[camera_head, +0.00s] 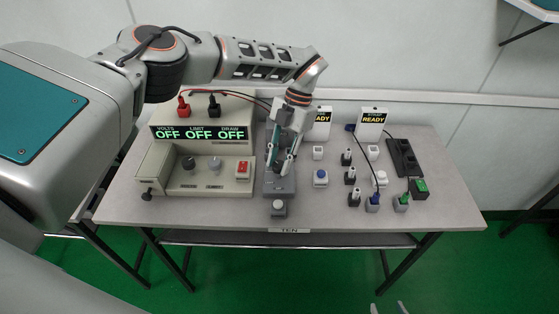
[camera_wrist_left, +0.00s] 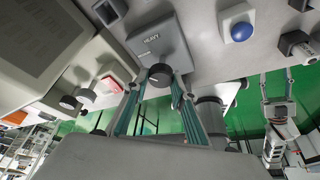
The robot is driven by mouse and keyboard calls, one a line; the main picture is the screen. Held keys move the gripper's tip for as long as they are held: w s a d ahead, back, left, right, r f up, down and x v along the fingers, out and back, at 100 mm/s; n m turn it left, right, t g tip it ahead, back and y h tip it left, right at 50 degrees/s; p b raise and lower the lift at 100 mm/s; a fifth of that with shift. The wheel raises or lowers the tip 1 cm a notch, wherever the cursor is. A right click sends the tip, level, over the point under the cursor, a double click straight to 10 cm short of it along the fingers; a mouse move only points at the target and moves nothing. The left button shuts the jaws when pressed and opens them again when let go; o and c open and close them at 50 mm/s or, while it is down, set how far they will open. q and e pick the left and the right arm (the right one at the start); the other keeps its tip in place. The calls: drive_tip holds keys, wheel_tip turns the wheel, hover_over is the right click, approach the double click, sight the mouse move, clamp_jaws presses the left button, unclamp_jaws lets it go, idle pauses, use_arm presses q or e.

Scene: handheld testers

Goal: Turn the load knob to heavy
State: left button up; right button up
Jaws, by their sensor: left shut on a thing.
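The load knob is a round dark knob (camera_wrist_left: 160,73) on a small grey box (camera_head: 286,188), which also shows in the left wrist view (camera_wrist_left: 165,35). A "HEAVY" label is printed on the box beside the knob. My left gripper (camera_head: 279,166) reaches down over the box, its fingers on either side of the knob and shut on it. In the head view the fingers mostly hide the knob. I cannot read clearly where its pointer stands. My right gripper (camera_wrist_left: 276,80) is empty with fingertips apart, off the table; its tips just show at the head view's bottom edge (camera_head: 388,307).
Left of the box stands a beige supply (camera_head: 200,170) whose display reads OFF three times, with knobs and a red switch (camera_head: 243,168). To the right are a blue button (camera_head: 320,175), several black connectors, two READY displays and a power strip (camera_head: 403,158).

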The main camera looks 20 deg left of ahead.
use_arm(q)
drive_tip(key=m+t+y, duration=0.1)
drive_tip(key=m, duration=0.2)
drive_tip(key=shift+r+m+p, duration=0.15)
drive_tip(key=shift+m+p, duration=0.25)
drive_tip(key=shift+d+m+t+y+p, duration=0.1)
drive_tip(key=shift+m+t+y+p, duration=0.25)
drive_tip(key=shift+m, duration=0.65)
drive_tip(key=shift+m+t+y+p, duration=0.2)
drive_tip(key=shift+m+p, duration=0.25)
drive_tip(key=shift+m, duration=0.85)
drive_tip(key=o, duration=1.1)
drive_tip(key=shift+s, duration=0.1)
drive_tip(key=v, duration=1.1)
drive_tip(key=shift+d+r, duration=0.2)
drive_tip(key=shift+r, duration=0.15)
